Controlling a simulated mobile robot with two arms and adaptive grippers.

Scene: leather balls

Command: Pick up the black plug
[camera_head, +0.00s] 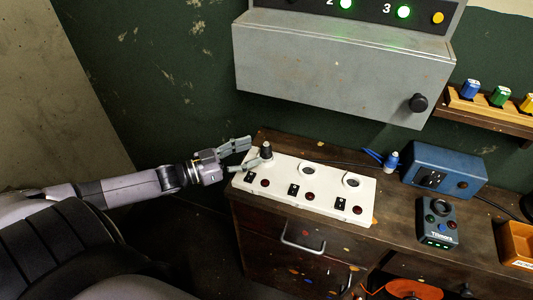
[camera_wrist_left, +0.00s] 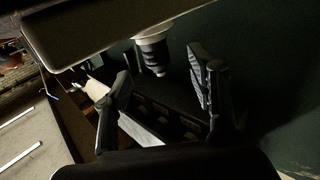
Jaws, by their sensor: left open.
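The black plug (camera_head: 266,149) stands upright in the leftmost socket of the white socket strip (camera_head: 318,184) on the workbench. My left gripper (camera_head: 254,152) comes in from the left, open, with its fingertips just left of the plug. In the left wrist view the ribbed black plug (camera_wrist_left: 153,54) hangs from a pale ring, upside down in the picture. It shows between the open fingers of my left gripper (camera_wrist_left: 149,75), near their tips, with gaps on both sides. My right gripper is not in view.
The strip's other two sockets (camera_head: 351,181) are empty. A grey wall cabinet (camera_head: 335,70) with a black knob hangs above the bench. To the right are a blue-tipped plug (camera_head: 392,161), a blue box (camera_head: 444,170) and a dark control box (camera_head: 438,222).

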